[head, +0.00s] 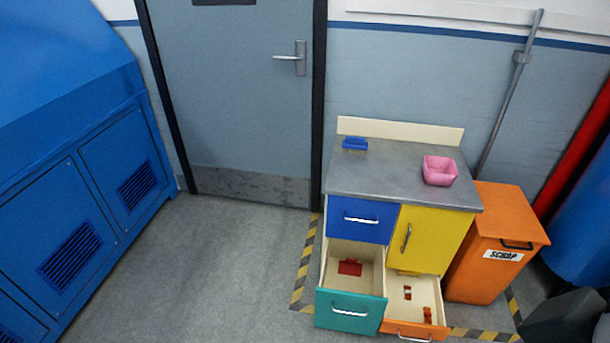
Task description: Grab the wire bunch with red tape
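No wire bunch can be made out for certain. A small red and white item (407,292) and a small orange-red item (427,314) lie in the open orange drawer (414,332) at the cabinet's lower right. A flat red item (350,267) lies in the open teal drawer (349,311) at lower left. All are too small to tell whether any is wire with red tape. Neither gripper is in view.
The cabinet top (390,176) holds a blue item (355,143) and a pink bin (439,170). The blue drawer (361,219) and yellow door (428,238) look shut. An orange scrap bin (494,245) stands right. Floor left of the cabinet is clear.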

